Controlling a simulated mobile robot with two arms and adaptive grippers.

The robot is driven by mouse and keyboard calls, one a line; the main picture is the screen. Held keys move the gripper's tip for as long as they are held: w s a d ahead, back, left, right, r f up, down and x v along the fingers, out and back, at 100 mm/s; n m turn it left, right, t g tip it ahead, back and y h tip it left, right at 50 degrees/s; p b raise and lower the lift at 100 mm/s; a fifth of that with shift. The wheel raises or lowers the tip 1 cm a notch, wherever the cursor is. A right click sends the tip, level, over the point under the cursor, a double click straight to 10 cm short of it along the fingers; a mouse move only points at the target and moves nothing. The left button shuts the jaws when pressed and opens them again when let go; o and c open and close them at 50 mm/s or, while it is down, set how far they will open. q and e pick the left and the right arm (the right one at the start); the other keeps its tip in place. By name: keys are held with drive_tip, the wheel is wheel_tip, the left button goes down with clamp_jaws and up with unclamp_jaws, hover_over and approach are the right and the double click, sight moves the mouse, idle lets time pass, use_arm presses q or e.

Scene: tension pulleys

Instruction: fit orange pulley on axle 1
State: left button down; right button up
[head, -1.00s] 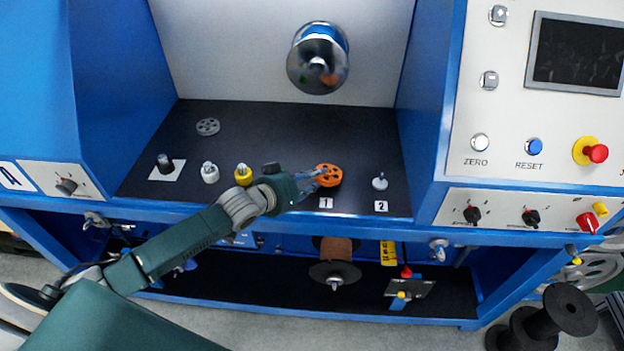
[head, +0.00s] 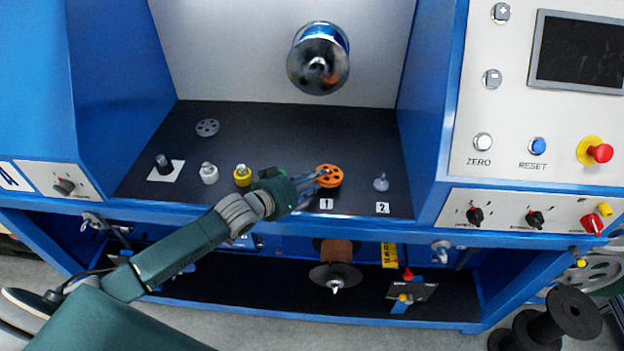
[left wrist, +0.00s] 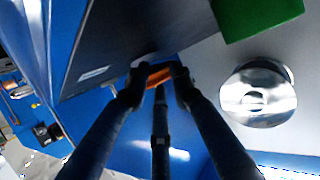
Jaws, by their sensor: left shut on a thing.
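The orange pulley (head: 329,176) is a flat disc with holes, just behind the label 1 (head: 326,204) on the dark deck. My left gripper (head: 316,181) reaches it from the left and is shut on its edge. In the left wrist view the fingertips (left wrist: 155,76) pinch the pulley (left wrist: 158,77), seen as a thin orange strip. Axle 1 does not show; the pulley covers its spot, and I cannot tell whether the pulley is around it or above it. Axle 2 (head: 381,183) stands bare behind the label 2 (head: 382,208). My right gripper is out of view.
A grey pulley (head: 207,127) lies at the back left. A black knob (head: 164,163), a white fitting (head: 209,173) and a yellow fitting (head: 243,175) stand left of my gripper. A chrome drum (head: 318,60) overhangs the back. The deck's middle is clear.

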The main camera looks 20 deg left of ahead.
use_arm(q)
drive_tip(key=shift+w+d+r+t+h+b, duration=0.1)
drive_tip(key=shift+r+t+h+b, duration=0.4)
drive_tip(key=shift+b, duration=0.5)
drive_tip(key=shift+f+t, duration=0.15)
drive_tip(key=shift+t, duration=0.15)
drive_tip(key=shift+f, duration=0.1)
drive_tip(key=shift+s+f, duration=0.15)
drive_tip(key=shift+s, duration=0.1)
idle(0.9)
